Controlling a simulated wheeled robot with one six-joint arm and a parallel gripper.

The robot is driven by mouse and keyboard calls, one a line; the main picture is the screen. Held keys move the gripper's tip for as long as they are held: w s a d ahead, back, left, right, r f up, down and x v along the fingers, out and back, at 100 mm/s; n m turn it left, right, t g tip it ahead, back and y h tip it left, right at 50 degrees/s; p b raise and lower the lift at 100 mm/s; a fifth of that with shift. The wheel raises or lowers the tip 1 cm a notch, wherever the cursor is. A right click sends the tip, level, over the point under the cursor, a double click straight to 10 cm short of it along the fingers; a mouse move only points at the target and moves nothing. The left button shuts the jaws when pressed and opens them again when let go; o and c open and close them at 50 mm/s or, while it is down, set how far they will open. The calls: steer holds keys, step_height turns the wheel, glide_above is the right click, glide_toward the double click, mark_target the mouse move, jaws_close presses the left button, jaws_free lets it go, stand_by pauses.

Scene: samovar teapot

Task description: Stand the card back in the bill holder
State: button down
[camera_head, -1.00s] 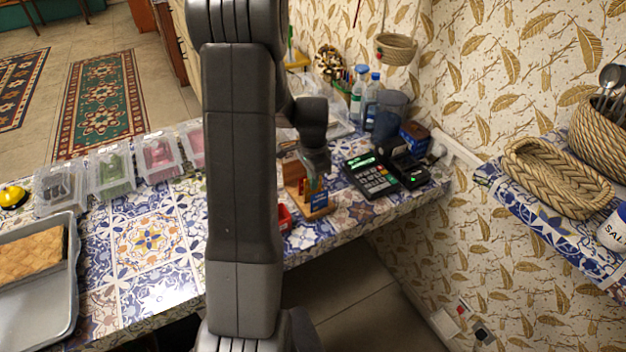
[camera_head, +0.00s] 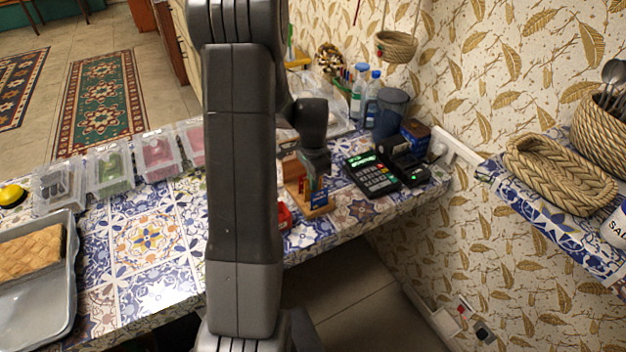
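The wooden bill holder (camera_head: 320,209) stands on the tiled counter, just right of my arm and left of the card terminal. My arm hides part of the counter left of the holder.
A card terminal (camera_head: 371,174) and a small black device (camera_head: 408,168) stand right of the holder. A red item (camera_head: 284,216) sits left of it. Bottles (camera_head: 359,93) and a dark jug (camera_head: 390,113) stand behind. The counter's front edge is close to the holder.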

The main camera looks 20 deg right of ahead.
steer(key=shift+f, duration=0.45)
steer(key=c, duration=1.5)
jaws_free()
steer(key=shift+o, duration=0.2)
steer(key=shift+r+p, duration=2.15)
steer(key=shift+r, duration=1.4)
steer(key=shift+f, duration=0.15)
